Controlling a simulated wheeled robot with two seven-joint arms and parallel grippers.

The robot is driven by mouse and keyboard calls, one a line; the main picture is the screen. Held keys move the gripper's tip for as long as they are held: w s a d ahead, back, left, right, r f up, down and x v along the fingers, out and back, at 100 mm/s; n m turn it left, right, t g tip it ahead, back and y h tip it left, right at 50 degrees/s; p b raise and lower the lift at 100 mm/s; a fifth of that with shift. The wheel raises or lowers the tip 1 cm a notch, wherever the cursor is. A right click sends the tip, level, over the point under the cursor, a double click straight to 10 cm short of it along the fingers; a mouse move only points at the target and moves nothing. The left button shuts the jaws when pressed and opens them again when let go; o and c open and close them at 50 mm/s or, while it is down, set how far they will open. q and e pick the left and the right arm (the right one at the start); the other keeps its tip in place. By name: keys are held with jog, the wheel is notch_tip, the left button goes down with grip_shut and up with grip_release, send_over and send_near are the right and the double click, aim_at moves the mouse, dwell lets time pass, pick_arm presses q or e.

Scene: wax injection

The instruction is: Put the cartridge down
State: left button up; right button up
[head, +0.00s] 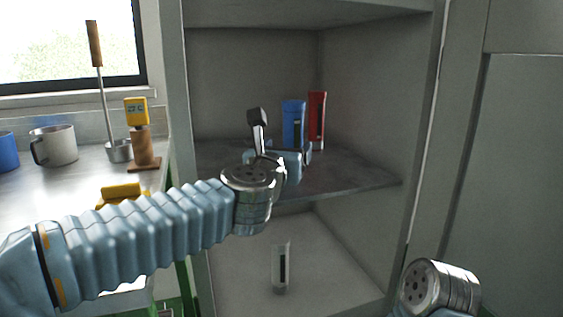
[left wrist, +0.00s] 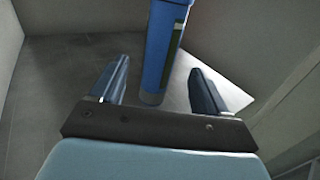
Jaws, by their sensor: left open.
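A blue cartridge (head: 293,122) stands upright on the middle shelf of the cabinet, beside a red cartridge (head: 317,118). My left gripper (head: 302,153) reaches in over this shelf, low in front of the blue cartridge. In the left wrist view the blue cartridge (left wrist: 164,48) stands on the shelf, with one open finger of my left gripper (left wrist: 158,80) on either side. Gaps show between it and both fingers. The lower front of the blue cartridge is partly hidden by my gripper in the head view. My right gripper's fingers are out of view.
A white cartridge (head: 281,268) stands on the lower shelf (head: 335,270). The middle shelf (head: 360,178) is clear at the right. The cabinet's side walls bound the space. A counter at left holds a grey mug (head: 55,146), a ladle and a yellow device (head: 136,112).

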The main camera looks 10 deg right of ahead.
pick_arm(q)
jog(key=shift+v, duration=1.95)
